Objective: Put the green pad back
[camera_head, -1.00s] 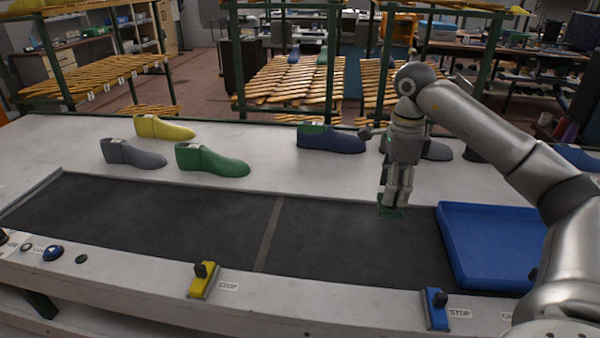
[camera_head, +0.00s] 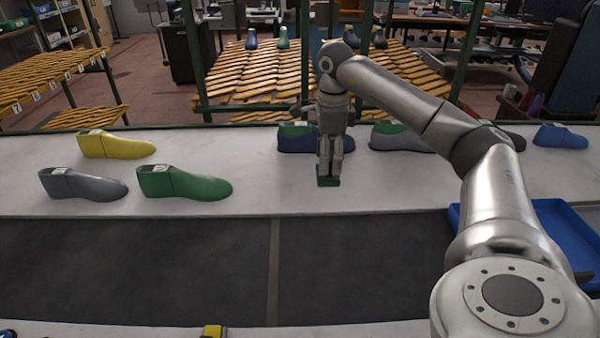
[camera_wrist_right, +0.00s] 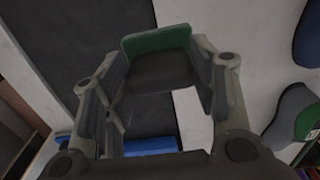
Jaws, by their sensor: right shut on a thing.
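My right gripper (camera_head: 328,170) is shut on the green pad (camera_head: 328,182), which shows under the fingertips. The pad is over the white tabletop, in front of a blue shoe last (camera_head: 296,143) with a green top; I cannot tell whether it touches the table. In the right wrist view the pad (camera_wrist_right: 157,40) sits between the fingertips of the gripper (camera_wrist_right: 160,58). A grey last with a green top (camera_head: 400,137) stands to the right of the gripper; it also shows in the wrist view (camera_wrist_right: 290,118). My left gripper is not in view.
Yellow (camera_head: 117,145), grey (camera_head: 82,184) and green (camera_head: 184,183) lasts stand at the left. A blue last (camera_head: 561,137) stands far right. A blue tray (camera_head: 575,228) lies partly behind my right arm. The dark belt (camera_head: 130,265) in front is clear.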

